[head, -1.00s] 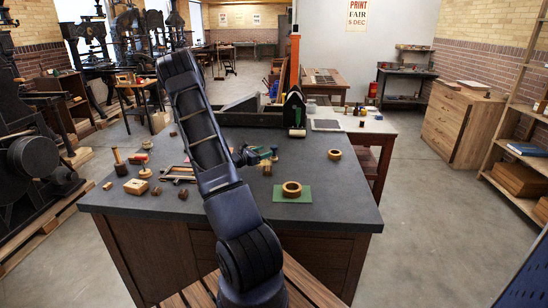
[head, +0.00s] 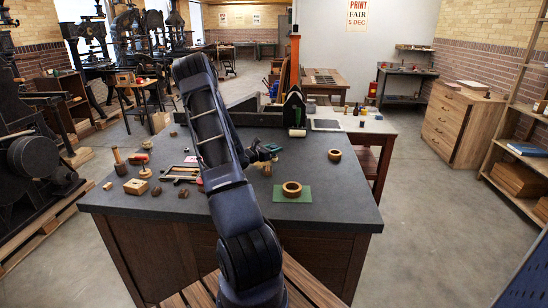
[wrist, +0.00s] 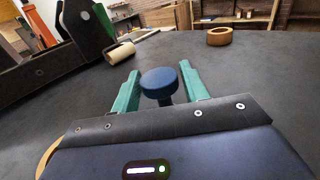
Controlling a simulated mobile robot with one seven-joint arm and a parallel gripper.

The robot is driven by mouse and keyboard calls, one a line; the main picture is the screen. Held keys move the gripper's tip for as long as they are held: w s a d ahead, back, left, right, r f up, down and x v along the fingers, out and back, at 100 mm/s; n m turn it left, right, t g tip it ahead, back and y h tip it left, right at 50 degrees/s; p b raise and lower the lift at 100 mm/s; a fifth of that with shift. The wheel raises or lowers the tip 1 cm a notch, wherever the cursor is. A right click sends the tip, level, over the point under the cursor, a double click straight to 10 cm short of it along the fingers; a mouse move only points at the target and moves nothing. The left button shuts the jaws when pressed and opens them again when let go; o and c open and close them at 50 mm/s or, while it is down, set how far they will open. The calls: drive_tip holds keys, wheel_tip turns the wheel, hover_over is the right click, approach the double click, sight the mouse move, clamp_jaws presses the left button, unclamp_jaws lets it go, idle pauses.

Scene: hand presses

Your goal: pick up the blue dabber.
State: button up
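The blue dabber (wrist: 161,80) shows in the wrist view as a round blue knob on a dark stem, upright on the dark worktop. It stands between the two teal fingers of my gripper (wrist: 160,70). The fingers are spread, one on each side of the knob, with narrow gaps that suggest no grip on it. In the head view my gripper (head: 267,152) is low over the middle of the worktop, just right of my arm. I cannot make out the dabber there; the arm and gripper seem to hide it.
On the worktop (head: 330,200) a wooden ring (head: 292,189) lies on a green mat, with another ring (head: 334,155) behind it. A roller (wrist: 120,52) lies by the black tool box at the back. Wooden tools, including a block (head: 136,187), are at left. The front right is clear.

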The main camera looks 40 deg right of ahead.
drive_tip(key=c, duration=0.7)
drive_tip(key=shift+o, duration=0.2)
